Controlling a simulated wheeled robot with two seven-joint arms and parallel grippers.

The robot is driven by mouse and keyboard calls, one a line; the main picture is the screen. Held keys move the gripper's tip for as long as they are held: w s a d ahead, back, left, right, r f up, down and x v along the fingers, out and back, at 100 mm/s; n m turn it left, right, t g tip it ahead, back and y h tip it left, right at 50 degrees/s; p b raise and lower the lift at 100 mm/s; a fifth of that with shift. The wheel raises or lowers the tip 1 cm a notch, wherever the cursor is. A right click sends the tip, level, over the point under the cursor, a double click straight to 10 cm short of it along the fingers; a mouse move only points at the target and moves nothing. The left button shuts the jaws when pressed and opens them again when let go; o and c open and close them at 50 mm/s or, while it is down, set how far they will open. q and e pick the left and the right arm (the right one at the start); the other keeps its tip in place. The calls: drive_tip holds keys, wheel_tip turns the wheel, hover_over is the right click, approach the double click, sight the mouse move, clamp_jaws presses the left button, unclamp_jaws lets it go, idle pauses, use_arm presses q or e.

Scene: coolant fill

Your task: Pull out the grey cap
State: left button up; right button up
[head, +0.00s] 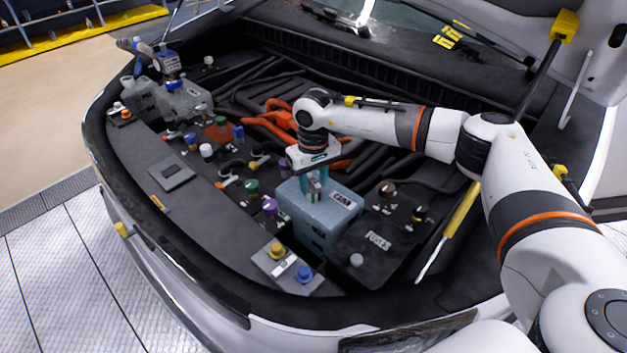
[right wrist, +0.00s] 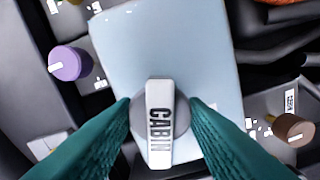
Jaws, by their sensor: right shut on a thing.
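The grey cap (right wrist: 159,122) has a white bar across its top lettered CABIN. It sits on top of the pale blue-grey tank (head: 307,232), which also fills the middle of the right wrist view (right wrist: 190,45). My right gripper (head: 315,188) points down over the tank. Its two green fingers (right wrist: 160,112) are shut on the cap's sides, one on each side. In the head view the fingers mostly hide the cap. I cannot tell if the cap has lifted from its seat. My left gripper is not in view.
A purple cap (right wrist: 70,64) stands left of the tank, and a brown cap (right wrist: 293,130) right of it. Yellow (head: 277,250) and blue (head: 304,273) caps stand in front. The black fuse box (head: 372,245) is right of the tank. Orange hoses (head: 275,122) run behind.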

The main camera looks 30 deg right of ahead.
sight(313, 180)
drive_tip(key=shift+n+b, duration=0.8)
drive_tip(key=shift+n, duration=0.6)
drive_tip(key=shift+r, duration=0.35)
drive_tip(key=shift+r+p, duration=1.45)
drive_tip(key=shift+r, duration=0.9)
drive_tip(key=shift+a, duration=0.1)
